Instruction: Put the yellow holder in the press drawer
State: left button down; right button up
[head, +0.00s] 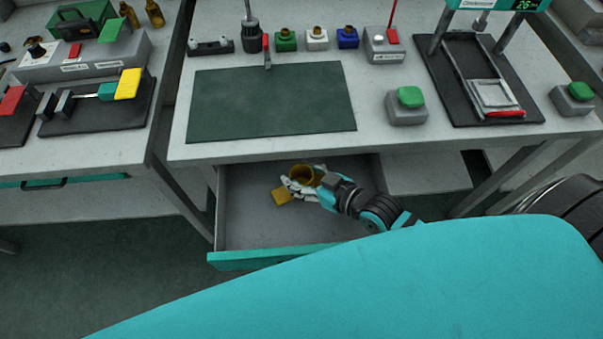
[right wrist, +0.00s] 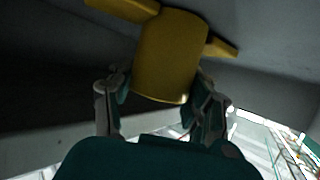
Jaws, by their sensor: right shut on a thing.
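The yellow holder (head: 302,174) is a yellow cup-like body with flat yellow tabs. In the head view it is at my right gripper (head: 308,184), inside the outline of the open drawer (head: 245,212) under the table. In the right wrist view the holder (right wrist: 168,60) sits between the two fingers of my right gripper (right wrist: 160,100), which is shut on it. A flat yellow tab shows on each side of the body. Whether the holder touches the drawer floor I cannot tell. My left gripper is not in view.
The table (head: 375,150) above carries a dark green mat (head: 270,100), several small coloured holders at the back, a green-button box (head: 407,105) and a press (head: 490,95). The drawer's teal front (head: 265,257) is pulled out. The drawer floor left of the gripper looks clear.

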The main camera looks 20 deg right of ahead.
jog(key=o, duration=1.2)
jog(key=shift+f, duration=0.1)
jog(key=shift+s+r, duration=0.1)
jog(key=shift+r, duration=0.1)
jog(key=v, duration=0.7)
jog(key=shift+s+d, duration=0.1)
jog(key=shift+s, duration=0.05)
